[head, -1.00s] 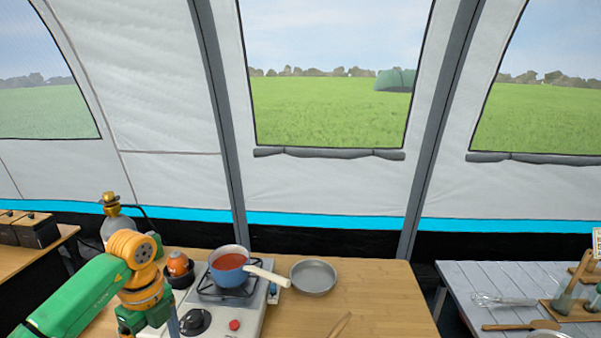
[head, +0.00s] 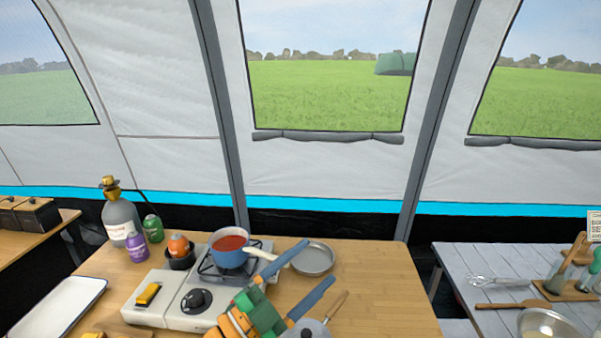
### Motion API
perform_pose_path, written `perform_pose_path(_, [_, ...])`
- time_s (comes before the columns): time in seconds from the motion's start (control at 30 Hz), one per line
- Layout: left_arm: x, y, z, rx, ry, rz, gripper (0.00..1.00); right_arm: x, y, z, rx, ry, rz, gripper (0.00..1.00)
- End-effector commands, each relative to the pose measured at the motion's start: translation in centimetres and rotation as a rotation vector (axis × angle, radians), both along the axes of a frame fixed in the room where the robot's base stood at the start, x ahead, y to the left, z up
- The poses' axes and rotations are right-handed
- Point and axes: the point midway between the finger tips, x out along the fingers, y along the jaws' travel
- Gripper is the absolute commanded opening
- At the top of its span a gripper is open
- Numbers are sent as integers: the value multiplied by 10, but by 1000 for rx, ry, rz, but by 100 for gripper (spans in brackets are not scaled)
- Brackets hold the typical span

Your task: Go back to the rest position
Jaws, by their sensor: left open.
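My left gripper (head: 318,262) is at the bottom centre, with its two blue fingers spread apart and pointing up and right. It is open, and I see nothing held between the fingers. The upper finger crosses in front of the pale handle of a blue pot (head: 230,258). I cannot tell whether they touch. The pot stands on the burner of a white camp stove (head: 150,312) and holds red sauce. My right gripper is not in view.
A grey pan (head: 320,260) lies beyond the fingers on the wooden table (head: 385,290). A partly hidden grey item (head: 310,329) sits below them. Bottles and a gas cylinder (head: 119,222) stand at left, near a white tray (head: 60,310). The table's right part is clear.

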Motion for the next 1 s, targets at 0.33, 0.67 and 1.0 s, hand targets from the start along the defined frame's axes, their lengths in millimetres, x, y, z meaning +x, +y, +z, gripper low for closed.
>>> perform_pose_path(0.33, [-61, 180, -192, -265, 1033, 959, 80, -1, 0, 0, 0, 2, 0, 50])
perform_pose_path(0.67, [-203, 183, -269, -19, 1633, 1027, 80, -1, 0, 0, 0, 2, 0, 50])
perform_pose_path(1.0, [-229, 178, -365, 82, 1789, 1014, 80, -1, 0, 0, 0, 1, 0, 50])
